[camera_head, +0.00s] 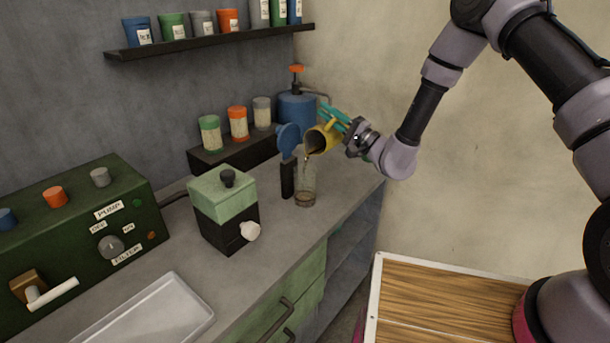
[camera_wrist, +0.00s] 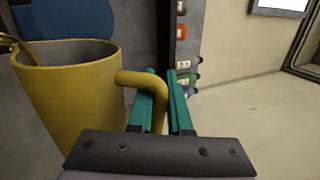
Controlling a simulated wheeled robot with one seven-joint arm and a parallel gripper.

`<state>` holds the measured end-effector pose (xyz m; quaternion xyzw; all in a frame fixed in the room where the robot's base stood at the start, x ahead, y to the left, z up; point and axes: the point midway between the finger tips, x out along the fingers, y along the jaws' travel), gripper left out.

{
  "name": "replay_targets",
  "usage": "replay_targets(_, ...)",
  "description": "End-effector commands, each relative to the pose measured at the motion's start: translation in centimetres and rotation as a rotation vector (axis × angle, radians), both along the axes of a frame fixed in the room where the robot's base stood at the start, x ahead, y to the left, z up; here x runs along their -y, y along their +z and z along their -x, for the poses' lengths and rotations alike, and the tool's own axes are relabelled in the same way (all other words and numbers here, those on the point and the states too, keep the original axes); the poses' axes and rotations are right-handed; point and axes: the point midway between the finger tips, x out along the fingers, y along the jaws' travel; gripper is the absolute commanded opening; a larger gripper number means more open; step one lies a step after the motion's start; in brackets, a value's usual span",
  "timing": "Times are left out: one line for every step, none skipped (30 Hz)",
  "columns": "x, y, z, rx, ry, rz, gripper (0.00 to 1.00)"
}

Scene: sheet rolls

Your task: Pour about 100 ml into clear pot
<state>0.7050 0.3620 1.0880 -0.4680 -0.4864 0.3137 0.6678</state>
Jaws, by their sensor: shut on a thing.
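My gripper (camera_head: 338,118) is shut on the handle of a yellow jug (camera_head: 318,140) and holds it tilted above the counter. The jug and its handle also show large in the wrist view (camera_wrist: 75,100), with the teal fingers (camera_wrist: 165,108) on the handle. A thin brownish stream falls from the jug's lip toward the clear pot (camera_head: 306,178). The clear pot stands upright on the counter below the jug, with a shallow layer of brown liquid at its bottom. The exact level is too small to read.
A dark stand with a blue round top (camera_head: 288,140) is right beside the pot. A blue canister (camera_head: 297,108) stands behind. A green and black box (camera_head: 226,205), a control panel (camera_head: 80,240) and a white tray (camera_head: 150,318) are to the left. The counter's front edge is close to the pot.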

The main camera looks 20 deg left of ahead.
Motion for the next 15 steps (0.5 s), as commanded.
replay_targets(0.0, -0.2, 0.0, 0.004, 0.001, 0.0, 0.0)
replay_targets(0.0, -0.3, 0.1, 0.007, 0.001, 0.001, 0.0)
replay_targets(0.0, -0.4, 0.1, 0.011, 0.0, 0.002, 0.0)
replay_targets(0.0, -0.5, 0.1, 0.013, -0.001, 0.002, 0.0)
replay_targets(-0.1, -0.6, 0.1, 0.014, 0.0, 0.003, 0.0)
replay_targets(-0.1, -0.8, 0.2, 0.017, -0.001, 0.003, 0.0)
replay_targets(-0.1, -0.9, 0.2, 0.019, -0.001, 0.003, 0.0)
replay_targets(-0.1, -1.0, 0.2, 0.022, -0.001, 0.004, 0.0)
replay_targets(-0.1, -1.2, 0.3, 0.025, -0.001, 0.004, 0.0)
replay_targets(-0.1, -1.2, 0.3, 0.027, -0.001, 0.005, 0.0)
replay_targets(-0.1, -1.0, 0.2, 0.026, -0.002, 0.005, 0.0)
replay_targets(-0.1, -0.6, 0.1, 0.021, -0.001, 0.002, 0.0)
replay_targets(0.0, 0.1, 0.0, 0.013, 0.0, -0.002, 0.0)
replay_targets(0.0, 0.9, -0.1, 0.001, 0.002, -0.007, 0.0)
replay_targets(0.1, 1.9, -0.4, -0.016, 0.003, -0.014, 0.0)
